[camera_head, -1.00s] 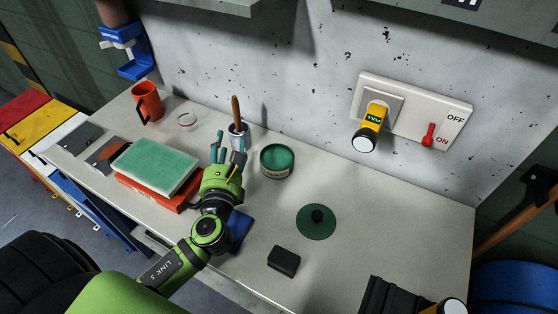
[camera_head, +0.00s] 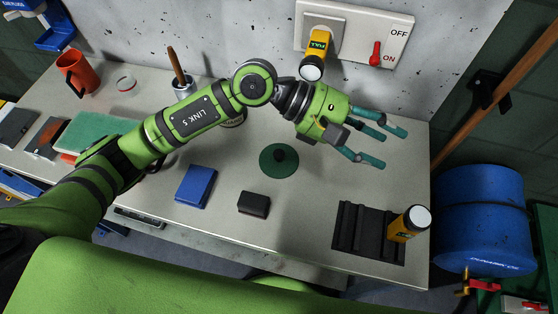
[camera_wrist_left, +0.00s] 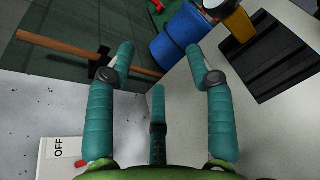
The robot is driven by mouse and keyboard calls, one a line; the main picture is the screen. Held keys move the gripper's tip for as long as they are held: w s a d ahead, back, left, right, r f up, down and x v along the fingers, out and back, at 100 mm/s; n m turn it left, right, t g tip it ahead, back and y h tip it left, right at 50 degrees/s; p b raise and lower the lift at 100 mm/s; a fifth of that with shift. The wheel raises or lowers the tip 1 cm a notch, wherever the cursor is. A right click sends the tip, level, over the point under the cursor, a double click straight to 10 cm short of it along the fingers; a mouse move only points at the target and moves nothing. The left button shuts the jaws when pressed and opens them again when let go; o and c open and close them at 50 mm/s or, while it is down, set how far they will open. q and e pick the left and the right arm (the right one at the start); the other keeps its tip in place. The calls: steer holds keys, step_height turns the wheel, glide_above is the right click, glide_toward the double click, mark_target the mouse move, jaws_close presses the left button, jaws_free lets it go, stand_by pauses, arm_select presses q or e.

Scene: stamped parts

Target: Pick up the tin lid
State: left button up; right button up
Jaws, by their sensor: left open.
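The tin lid (camera_head: 268,164) is a dark green disc with a black knob, flat on the bench in the head view. My left gripper (camera_head: 388,147) is open and empty above the bench, to the right of the lid and apart from it. Its teal fingers are spread; they also show in the left wrist view (camera_wrist_left: 158,60), where the lid is not seen. The tin (camera_head: 236,120) is mostly hidden behind my left arm. My right gripper is not in view.
A black block (camera_head: 253,204) and a blue block (camera_head: 196,186) lie in front of the lid. A black ribbed tray (camera_head: 352,228) with a yellow torch (camera_head: 404,229) is at front right. A switch panel (camera_head: 352,35) is on the wall. A blue drum (camera_head: 482,215) stands beyond the bench's right end.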

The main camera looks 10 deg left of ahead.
arm_select(q)
steer(key=a+f+m+y+b, duration=0.1)
steer(key=a+f+y+b, duration=0.1)
steer(key=a+f+y, duration=0.4)
steer(key=n+t+y+b, duration=0.1)
steer(key=n+y+b, duration=0.1)
steer(key=y, duration=0.6)
glide_above(279, 153)
steer(key=f, duration=0.4)
steer(key=shift+s+f, duration=0.1)
steer(key=shift+s, duration=0.2)
steer(key=shift+a+f, duration=0.2)
steer(key=shift+a, duration=0.05)
steer(key=f+p, duration=0.2)
steer(key=f, duration=0.1)
steer(key=f+p, duration=0.1)
steer(key=f, duration=0.1)
steer(key=shift+w+d+f, duration=0.15)
steer(key=shift+w+d, duration=0.1)
steer(key=shift+w, duration=0.05)
steer(key=shift+f, duration=0.6)
steer(key=c, duration=1)
